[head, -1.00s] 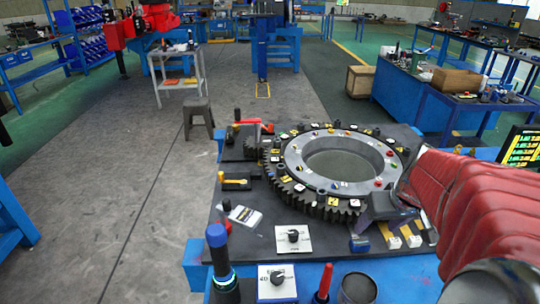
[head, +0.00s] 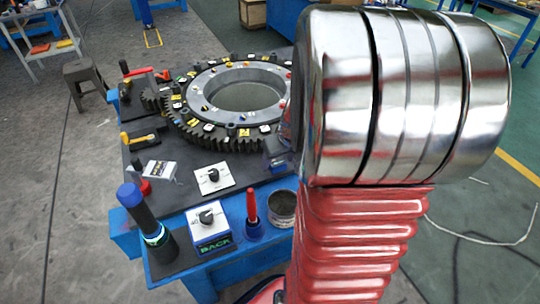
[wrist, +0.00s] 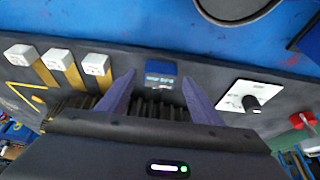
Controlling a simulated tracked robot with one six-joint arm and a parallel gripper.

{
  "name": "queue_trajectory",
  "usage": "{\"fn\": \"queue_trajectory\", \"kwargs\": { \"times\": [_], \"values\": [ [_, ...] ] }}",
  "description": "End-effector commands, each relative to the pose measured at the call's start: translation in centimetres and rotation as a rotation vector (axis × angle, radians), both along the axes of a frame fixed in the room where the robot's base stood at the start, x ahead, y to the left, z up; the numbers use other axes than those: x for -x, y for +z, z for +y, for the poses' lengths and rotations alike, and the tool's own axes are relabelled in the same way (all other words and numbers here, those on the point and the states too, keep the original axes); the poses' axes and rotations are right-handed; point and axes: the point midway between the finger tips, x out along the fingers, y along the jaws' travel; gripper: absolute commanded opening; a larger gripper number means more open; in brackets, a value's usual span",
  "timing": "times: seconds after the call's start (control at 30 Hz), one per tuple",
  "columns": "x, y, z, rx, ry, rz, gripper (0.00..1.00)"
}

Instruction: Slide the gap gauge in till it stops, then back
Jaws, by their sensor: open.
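In the wrist view my gripper (wrist: 160,78) is open, its two violet-grey fingers apart. A small blue block (wrist: 161,68) with a dark label shows between and just beyond the fingertips; I cannot tell its distance from them. Dark gear teeth (wrist: 155,104) show between the fingers, nearer the palm. To the left lie three brass strips with white end blocks (wrist: 97,65). I cannot tell which of these pieces is the gap gauge. In the head view the large ring gear (head: 200,130) lies on the dark table; my arm hides its right side and most of my gripper.
A white plate with a black knob (head: 212,177) lies in front of the gear. A box marked BACK (head: 210,228), a blue-topped dark cylinder (head: 140,212), a red-handled tool (head: 252,212) and a dark cup (head: 283,208) stand along the front. A stool (head: 85,78) stands at left.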

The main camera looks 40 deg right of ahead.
Motion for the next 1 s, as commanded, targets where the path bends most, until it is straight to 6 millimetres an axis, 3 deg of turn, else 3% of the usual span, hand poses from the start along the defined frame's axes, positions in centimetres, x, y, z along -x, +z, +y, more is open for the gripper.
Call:
{"fn": "queue_trajectory", "kwargs": {
  "times": [0.17,0.5,1.0],
  "values": [
    [-0.35,-1.03,-0.09,-0.001,0.0,0.002,0.59],
    [-0.42,-1.15,-0.15,0.001,-0.001,0.0,0.59],
    [-0.4,-1.13,-0.17,0.001,-0.001,0.0,0.23]
  ]
}}
